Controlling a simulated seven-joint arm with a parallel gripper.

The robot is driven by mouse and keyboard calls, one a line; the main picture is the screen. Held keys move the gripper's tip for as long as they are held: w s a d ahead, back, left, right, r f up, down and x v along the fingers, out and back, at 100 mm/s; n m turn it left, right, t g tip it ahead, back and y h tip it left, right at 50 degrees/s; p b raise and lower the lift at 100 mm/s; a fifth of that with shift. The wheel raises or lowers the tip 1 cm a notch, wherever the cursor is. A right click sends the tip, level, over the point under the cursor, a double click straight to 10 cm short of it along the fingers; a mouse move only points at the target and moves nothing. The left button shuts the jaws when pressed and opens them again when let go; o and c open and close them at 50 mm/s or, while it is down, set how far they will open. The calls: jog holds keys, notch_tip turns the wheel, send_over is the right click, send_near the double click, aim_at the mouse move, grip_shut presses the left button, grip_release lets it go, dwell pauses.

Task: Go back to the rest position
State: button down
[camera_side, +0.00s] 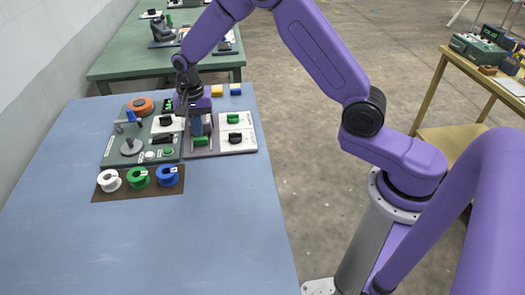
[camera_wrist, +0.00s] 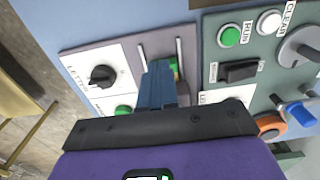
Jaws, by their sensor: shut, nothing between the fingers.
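My gripper (camera_side: 197,133) is over the grey press section in the middle of the machine, its blue fingers pointing down. In the wrist view the fingers (camera_wrist: 158,88) are closed together and hold nothing. Their tips are close to a green part (camera_side: 200,142) in the grey slotted section, which shows partly behind them in the wrist view (camera_wrist: 175,67). I cannot tell whether they touch. The green control panel (camera_side: 112,155) is to the left, with a green RUN button (camera_wrist: 229,36) and a white CLEAR button (camera_wrist: 269,22). A white panel (camera_side: 246,143) with a green and a black knob is to the right.
A brown mat (camera_side: 110,194) at the front holds white (camera_side: 109,181), green (camera_side: 138,177) and blue (camera_side: 167,176) spools. An orange ring (camera_side: 141,105), a yellow block (camera_side: 217,91) and a blue block (camera_side: 235,89) are at the back. The front of the blue table (camera_side: 150,250) is clear.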

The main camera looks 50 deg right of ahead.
jog(key=shift+s+a, duration=0.1)
jog(key=s+r+n, duration=0.4)
jog(key=s+n, duration=0.1)
jog(key=s, duration=0.4)
jog(key=s+a+r+n, duration=0.1)
jog(key=s+r+n, duration=0.2)
jog(key=s+n, duration=0.35)
jog(key=s+r+n, duration=0.4)
jog(key=s, duration=0.6)
jog(key=s+d+n, duration=0.5)
jog(key=s+n, duration=0.1)
jog(key=s, duration=0.5)
jog(key=shift+s+d+r, duration=0.15)
jog(key=shift+d+r, duration=0.1)
jog(key=shift+r, duration=0.1)
